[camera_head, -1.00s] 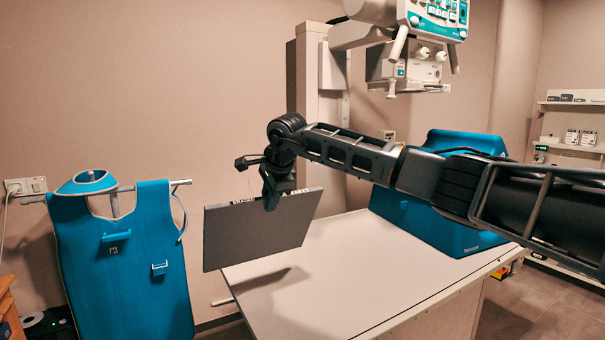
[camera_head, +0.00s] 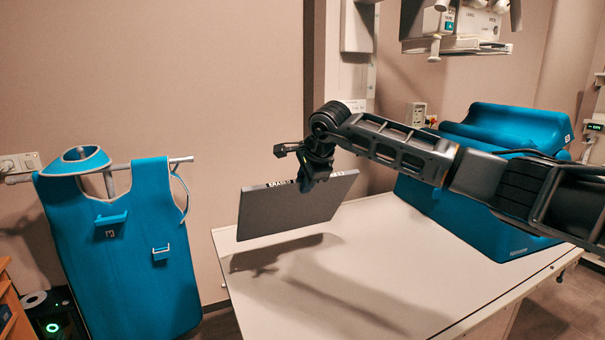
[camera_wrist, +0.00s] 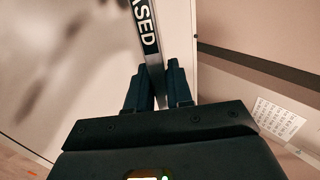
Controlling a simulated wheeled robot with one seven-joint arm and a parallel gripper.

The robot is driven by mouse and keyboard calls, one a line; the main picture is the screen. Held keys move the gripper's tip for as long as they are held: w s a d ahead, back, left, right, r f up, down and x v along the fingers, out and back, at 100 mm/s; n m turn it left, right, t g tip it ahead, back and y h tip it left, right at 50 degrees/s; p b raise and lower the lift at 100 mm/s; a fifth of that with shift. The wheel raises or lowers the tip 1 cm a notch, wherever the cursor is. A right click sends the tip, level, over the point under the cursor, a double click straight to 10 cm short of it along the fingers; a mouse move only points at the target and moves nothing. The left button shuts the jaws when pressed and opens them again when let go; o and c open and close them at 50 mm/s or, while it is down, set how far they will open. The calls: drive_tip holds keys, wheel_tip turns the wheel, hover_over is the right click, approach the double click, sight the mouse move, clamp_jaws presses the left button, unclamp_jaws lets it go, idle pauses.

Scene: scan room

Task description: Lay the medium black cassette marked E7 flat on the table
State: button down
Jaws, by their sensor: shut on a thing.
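My gripper (camera_head: 314,176) is shut on the top edge of a dark grey-black cassette (camera_head: 290,211). The cassette hangs below the fingers as a thin slab, its broad face turned toward the head camera. White lettering runs along its top edge, partly covered by the fingers; I cannot read an E7 mark. The cassette is above the far left part of the white table (camera_head: 390,270), with its shadow on the top beneath it. In the wrist view, the lettered edge (camera_wrist: 148,35) runs between the two fingers (camera_wrist: 160,88).
A blue cushion-like block (camera_head: 455,215) stands on the table's right side, behind my arm. A blue apron (camera_head: 125,250) hangs on a rack at the left. Imaging equipment (camera_head: 457,25) hangs above. The table's middle and front are clear.

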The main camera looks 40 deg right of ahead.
drive_tip(key=s+a+f+t+h+b, duration=0.1)
drive_tip(key=s+f+t+b, duration=0.2)
drive_tip(key=f+b, duration=0.6)
drive_tip(key=s+a+f+t+b, duration=0.1)
drive_tip(key=s+f+t+b, duration=0.2)
drive_tip(key=b, duration=1.7)
drive_tip(key=s+f, duration=0.3)
drive_tip(key=f, duration=0.4)
drive_tip(key=shift+s+a+t+h, duration=0.25)
drive_tip(key=shift+a+t+h, duration=0.05)
drive_tip(key=shift+a+h, duration=0.1)
drive_tip(key=shift+s, duration=0.1)
drive_tip(key=c, duration=0.7)
unclamp_jaws()
drive_tip(key=shift+b, duration=0.3)
